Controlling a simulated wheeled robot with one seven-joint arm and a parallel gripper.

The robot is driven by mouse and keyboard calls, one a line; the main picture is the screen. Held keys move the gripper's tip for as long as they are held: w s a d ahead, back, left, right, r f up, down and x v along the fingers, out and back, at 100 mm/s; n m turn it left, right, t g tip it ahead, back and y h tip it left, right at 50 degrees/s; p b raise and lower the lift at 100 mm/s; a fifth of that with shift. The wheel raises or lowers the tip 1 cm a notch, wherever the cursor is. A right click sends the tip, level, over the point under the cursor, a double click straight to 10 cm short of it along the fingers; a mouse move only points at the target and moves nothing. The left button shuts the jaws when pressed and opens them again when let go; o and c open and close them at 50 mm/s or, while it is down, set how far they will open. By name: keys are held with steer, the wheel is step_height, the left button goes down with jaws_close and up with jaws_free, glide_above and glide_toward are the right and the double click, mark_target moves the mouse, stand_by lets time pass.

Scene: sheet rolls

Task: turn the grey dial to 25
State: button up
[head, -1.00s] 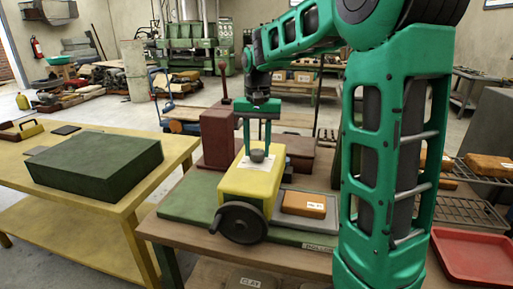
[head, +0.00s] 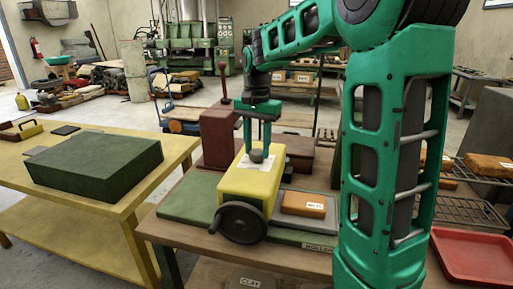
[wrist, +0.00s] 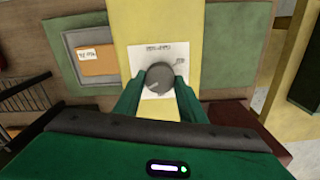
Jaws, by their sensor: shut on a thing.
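The grey dial (head: 257,156) sits on a white paper scale on top of a yellow box-shaped machine (head: 235,187). In the wrist view the dial (wrist: 159,77) is round, with a light pointer line on its face. The scale (wrist: 136,57) has small writing that I cannot read, so the dial's setting cannot be told. My gripper (head: 257,148) points down over the machine. In the wrist view its two green fingers (wrist: 157,85) close on the dial from both sides. The near edge of the dial is partly hidden by the fingers.
A black handwheel (head: 240,222) is on the machine's front. An orange block with a label (head: 303,204) lies in a grey tray to its right. A dark red box (head: 218,140) stands behind. A yellow table with a dark green slab (head: 95,163) is at left.

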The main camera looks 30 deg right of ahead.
mark_target(256, 150)
steer(key=shift+w+a, duration=0.1)
steer(key=shift+a, duration=0.05)
steer(key=o, duration=1)
steer(key=shift+o, duration=0.2)
step_height(256, 150, up, 11)
steer(key=shift+f, duration=0.15)
steer(key=s+d+f+n, duration=0.1)
steer(key=s+f, duration=0.5)
steer(key=s, duration=0.4)
steer(key=s+d+f+n, duration=0.1)
steer(key=s+f+n, duration=0.1)
steer(key=s+f, duration=0.4)
steer(key=s+d+f+n, duration=0.1)
steer(key=s+f, duration=0.5)
steer(key=s, duration=0.9)
steer(key=shift+f+n, duration=0.3)
steer(key=shift+n, duration=0.2)
